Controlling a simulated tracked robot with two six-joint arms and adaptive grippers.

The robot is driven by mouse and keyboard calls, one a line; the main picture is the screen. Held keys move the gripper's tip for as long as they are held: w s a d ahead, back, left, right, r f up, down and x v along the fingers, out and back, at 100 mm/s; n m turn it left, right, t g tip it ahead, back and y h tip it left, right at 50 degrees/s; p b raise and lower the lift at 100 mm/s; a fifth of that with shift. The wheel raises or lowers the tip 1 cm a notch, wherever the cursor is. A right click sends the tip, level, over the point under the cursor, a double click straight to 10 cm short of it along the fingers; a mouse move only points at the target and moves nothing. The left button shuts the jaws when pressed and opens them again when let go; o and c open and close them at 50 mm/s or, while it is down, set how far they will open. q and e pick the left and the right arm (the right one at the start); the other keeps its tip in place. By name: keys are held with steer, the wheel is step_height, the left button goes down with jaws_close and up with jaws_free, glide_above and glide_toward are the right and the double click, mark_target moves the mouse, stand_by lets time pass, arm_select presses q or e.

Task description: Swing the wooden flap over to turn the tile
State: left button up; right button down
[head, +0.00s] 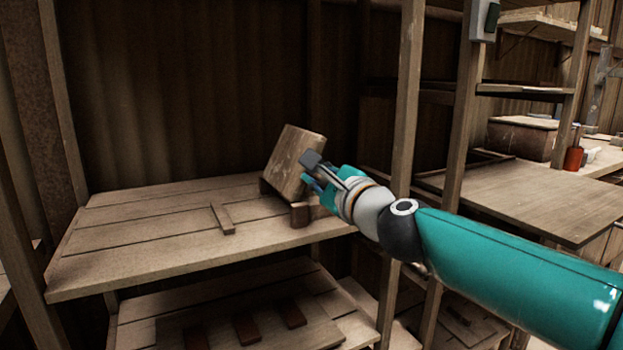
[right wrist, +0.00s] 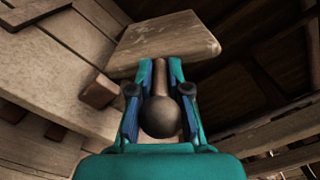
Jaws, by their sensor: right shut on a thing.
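The wooden flap (head: 295,163) is a thick pale board standing tilted up at the right end of a plank shelf (head: 150,238). In the right wrist view the flap (right wrist: 165,38) lies just beyond the fingertips. My right gripper (head: 320,178) is at the flap's right side. In the right wrist view my right gripper (right wrist: 160,90) has its fingers on both sides of a dark round knob (right wrist: 160,117) on a short wooden stem, and is shut on it. I cannot make out a tile. My left gripper is not in view.
A small reddish-brown block (head: 300,215) sits by the flap's foot. A thin wooden strip (head: 222,218) lies on the shelf; the shelf's left part is clear. An upright post (head: 402,100) stands behind my right arm. A lower shelf (head: 230,325) holds dark blocks.

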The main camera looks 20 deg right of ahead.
steer(key=shift+f, duration=0.4)
steer(key=c, duration=1.1)
jaws_free()
steer(key=shift+d, duration=0.1)
steer(key=shift+c, duration=0.2)
steer(key=shift+r, duration=0.15)
steer(key=shift+r, duration=0.1)
steer(key=s+d, duration=0.2)
steer(key=s, duration=0.9)
steer(key=shift+s+d, duration=0.15)
steer(key=shift+s, duration=0.25)
